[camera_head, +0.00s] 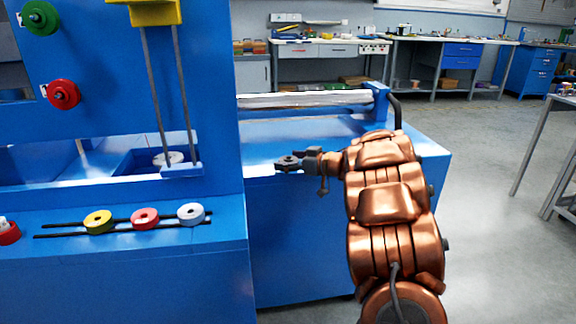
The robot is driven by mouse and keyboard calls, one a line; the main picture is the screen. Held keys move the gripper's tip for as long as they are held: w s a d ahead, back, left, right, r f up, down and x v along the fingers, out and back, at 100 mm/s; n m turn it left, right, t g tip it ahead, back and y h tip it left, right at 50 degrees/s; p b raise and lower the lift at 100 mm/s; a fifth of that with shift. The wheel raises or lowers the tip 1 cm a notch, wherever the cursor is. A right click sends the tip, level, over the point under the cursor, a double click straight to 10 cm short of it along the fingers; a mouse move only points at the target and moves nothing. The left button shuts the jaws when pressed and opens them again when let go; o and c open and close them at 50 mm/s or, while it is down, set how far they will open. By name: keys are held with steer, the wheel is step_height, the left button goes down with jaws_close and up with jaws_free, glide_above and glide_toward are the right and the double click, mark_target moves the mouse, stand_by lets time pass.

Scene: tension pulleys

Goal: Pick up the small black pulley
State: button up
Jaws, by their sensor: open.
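I cannot clearly make out a small black pulley. My gripper (289,163) is at the end of my copper arm, above the blue machine bed (262,137), near its front edge. It points left, and its dark fingers are small in the picture. The jaws are open. A dark rounded shape shows at the fingertips, but I cannot tell whether it is only the fingers or a black part beside them. Yellow (98,222), red (145,218) and white (191,214) pulleys sit in a row on the front blue ledge, left of my gripper.
Green (41,18) and red (63,94) pulleys are mounted on the upright blue panel. A yellow block (153,11) hangs above two grey rods. A pale disc (168,158) lies in the recess. Open grey floor (490,240) lies to the right.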

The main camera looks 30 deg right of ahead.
steer(key=c, duration=1.3)
steer(key=shift+r, duration=0.15)
